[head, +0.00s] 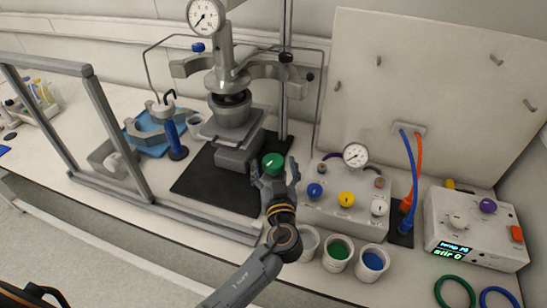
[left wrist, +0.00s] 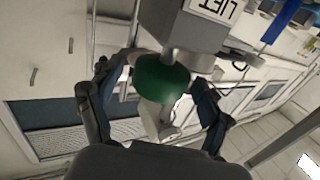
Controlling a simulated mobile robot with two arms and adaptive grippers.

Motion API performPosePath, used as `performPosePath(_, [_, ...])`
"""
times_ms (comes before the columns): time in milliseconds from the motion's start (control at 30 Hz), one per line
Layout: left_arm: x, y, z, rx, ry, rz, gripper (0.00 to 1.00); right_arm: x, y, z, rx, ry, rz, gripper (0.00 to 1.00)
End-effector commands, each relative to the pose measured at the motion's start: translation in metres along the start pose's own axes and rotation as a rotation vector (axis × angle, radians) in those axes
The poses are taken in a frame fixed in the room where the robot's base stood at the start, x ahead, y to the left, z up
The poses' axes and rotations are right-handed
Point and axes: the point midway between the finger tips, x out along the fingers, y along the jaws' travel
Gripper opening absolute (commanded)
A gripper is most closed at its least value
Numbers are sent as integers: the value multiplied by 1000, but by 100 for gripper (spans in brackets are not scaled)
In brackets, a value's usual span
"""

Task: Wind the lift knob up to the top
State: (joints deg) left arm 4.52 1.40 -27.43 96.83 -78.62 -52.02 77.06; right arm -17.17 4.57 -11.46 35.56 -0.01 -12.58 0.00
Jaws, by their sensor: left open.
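The lift knob (head: 273,163) is a green round knob at the front of the grey lift block (head: 238,158) below the reactor. In the left wrist view the green knob (left wrist: 161,82) sits on a short shaft out of the block marked LIFT (left wrist: 190,25). My left gripper (head: 276,170) is open, with one finger on each side of the knob. In the left wrist view its fingers (left wrist: 155,92) stand apart around the knob, and I cannot tell whether they touch it. My right gripper is not in view.
The reactor vessel (head: 231,110) stands on the lift. A valve box (head: 345,205) with blue, yellow and white knobs stands to the right. Cups, including a green-filled one (head: 338,252), stand at the front. A framed screen (head: 115,125) stands at left.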

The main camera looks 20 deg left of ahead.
Motion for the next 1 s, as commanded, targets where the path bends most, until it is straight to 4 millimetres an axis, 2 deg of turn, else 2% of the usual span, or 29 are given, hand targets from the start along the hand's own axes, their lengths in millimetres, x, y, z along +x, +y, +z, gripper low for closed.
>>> performPosePath(133, [10,0,-1,-1,0,0,78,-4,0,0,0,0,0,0])
performPosePath(400, [11,0,0,-1,-1,0,78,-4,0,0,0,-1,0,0])
performPosePath(433, [11,0,0,-1,-1,0,76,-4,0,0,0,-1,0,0])
performPosePath(467, [11,0,0,-1,-1,0,70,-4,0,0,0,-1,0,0])
performPosePath(700, [11,0,0,-1,-1,0,23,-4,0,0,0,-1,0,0])
performPosePath(1000, [10,-1,1,1,0,29,23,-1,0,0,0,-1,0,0])
